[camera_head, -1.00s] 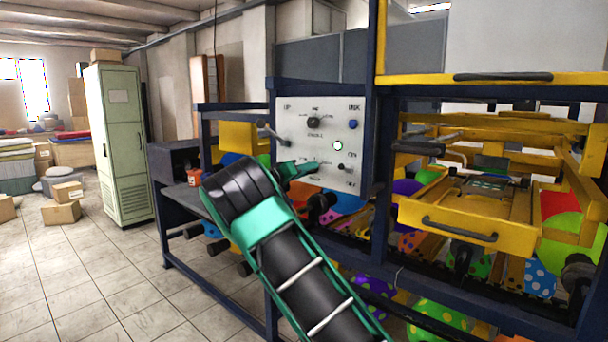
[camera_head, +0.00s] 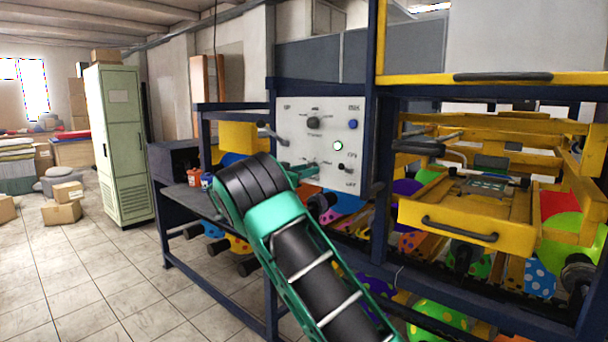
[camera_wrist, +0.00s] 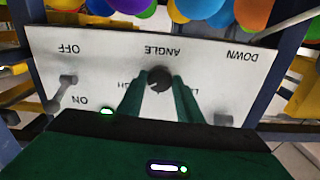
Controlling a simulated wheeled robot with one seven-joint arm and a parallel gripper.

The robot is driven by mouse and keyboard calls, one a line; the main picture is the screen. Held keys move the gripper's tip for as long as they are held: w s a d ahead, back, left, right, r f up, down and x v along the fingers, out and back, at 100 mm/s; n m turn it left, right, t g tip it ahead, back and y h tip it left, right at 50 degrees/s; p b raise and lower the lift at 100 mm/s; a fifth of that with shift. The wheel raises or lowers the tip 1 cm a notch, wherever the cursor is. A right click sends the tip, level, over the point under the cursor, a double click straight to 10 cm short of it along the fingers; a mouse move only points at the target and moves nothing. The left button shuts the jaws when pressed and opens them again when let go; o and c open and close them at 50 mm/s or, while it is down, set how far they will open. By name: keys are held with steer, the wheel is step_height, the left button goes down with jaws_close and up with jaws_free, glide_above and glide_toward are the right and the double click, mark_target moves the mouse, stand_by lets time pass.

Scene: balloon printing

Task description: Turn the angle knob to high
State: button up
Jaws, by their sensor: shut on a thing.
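The white control panel (camera_head: 352,112) faces me on the blue frame. In the wrist view the panel (camera_wrist: 105,50) appears upside down, with the dark round angle knob (camera_wrist: 159,78) beside the ANGLE label. The two green fingers of my gripper (camera_wrist: 160,88) are closed on the knob from both sides. The LOW and HIGH labels are partly covered by the fingers, and the knob's pointer direction is unclear. In the head view my gripper (camera_head: 305,170) reaches the panel's lower part, and the angle knob is hidden there.
Another dark knob (camera_head: 313,123) sits higher on the panel. A blue button (camera_head: 353,125), a lit round button (camera_head: 338,146) and an on/off switch (camera_head: 344,167) are to the right. A yellow drawer frame (camera_head: 470,225) stands further right.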

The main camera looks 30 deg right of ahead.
steer(key=shift+w+a+f, duration=0.15)
steer(key=shift+a+f, duration=0.1)
steer(key=shift+f, duration=0.15)
steer(key=o, duration=1)
steer(key=shift+w, duration=0.1)
steer(key=shift+o, duration=0.2)
steer(key=shift+d+r, duration=0.1)
steer(key=shift+r, duration=0.05)
steer(key=v, duration=1)
steer(key=shift+a, duration=0.35)
steer(key=shift+d, duration=0.1)
